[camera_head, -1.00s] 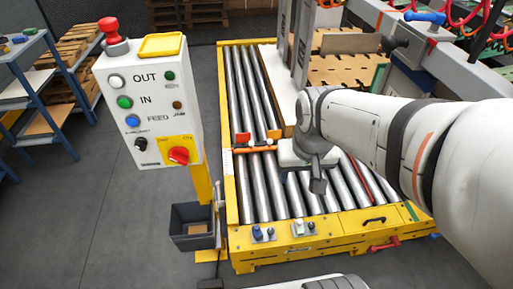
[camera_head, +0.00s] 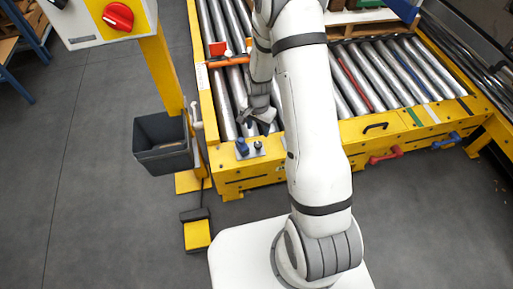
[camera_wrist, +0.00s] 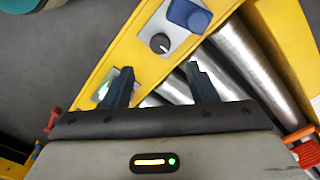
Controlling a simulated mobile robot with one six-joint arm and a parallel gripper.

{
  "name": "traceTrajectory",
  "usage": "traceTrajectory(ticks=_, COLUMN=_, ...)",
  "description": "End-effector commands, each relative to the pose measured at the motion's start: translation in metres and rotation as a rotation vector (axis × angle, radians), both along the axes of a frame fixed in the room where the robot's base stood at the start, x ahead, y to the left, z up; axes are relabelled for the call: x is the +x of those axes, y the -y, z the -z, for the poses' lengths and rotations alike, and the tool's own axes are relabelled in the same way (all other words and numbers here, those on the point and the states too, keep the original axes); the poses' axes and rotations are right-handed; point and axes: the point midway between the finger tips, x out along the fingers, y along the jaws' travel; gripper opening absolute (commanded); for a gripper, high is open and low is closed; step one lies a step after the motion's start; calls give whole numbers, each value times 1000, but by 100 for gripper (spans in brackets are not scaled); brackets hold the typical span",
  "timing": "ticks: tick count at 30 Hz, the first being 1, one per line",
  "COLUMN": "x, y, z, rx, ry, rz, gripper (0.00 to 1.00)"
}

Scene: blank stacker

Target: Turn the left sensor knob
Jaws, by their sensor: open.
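The left sensor is a blue block (camera_head: 242,147) on a light plate on the yellow front rail, with its small dark knob (camera_head: 258,146) just to its right. The wrist view shows the round dark knob (camera_wrist: 159,43) with a white mark, next to the blue block (camera_wrist: 190,15). My gripper (camera_head: 258,124) is open and empty, just behind and above this plate. In the wrist view my two dark fingers (camera_wrist: 160,70) stand apart, with the knob beyond and between their tips. A second plate with a green light (camera_wrist: 104,86) is partly behind the left finger.
The roller conveyor (camera_head: 365,83) lies behind the yellow rail (camera_head: 230,176). A grey bin (camera_head: 165,160) and a yellow post (camera_head: 163,75) stand at left, below the control box (camera_head: 84,22). A yellow pedal (camera_head: 197,235) is on the floor. Red (camera_head: 386,156) and blue (camera_head: 445,141) handles are at right.

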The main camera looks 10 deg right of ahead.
Motion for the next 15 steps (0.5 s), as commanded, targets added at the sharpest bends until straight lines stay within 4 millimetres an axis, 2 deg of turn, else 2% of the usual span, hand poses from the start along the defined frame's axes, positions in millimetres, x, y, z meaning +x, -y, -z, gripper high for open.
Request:
traceTrajectory(ticks=1, x=1, y=0, z=13, rx=0, ry=-4, rz=8, gripper=52)
traceTrajectory(ticks=7, x=1, y=0, z=37, rx=-1, ry=-6, rz=20, gripper=52)
traceTrajectory(ticks=15, x=1, y=-1, z=79, rx=-1, ry=-6, rz=18, gripper=52)
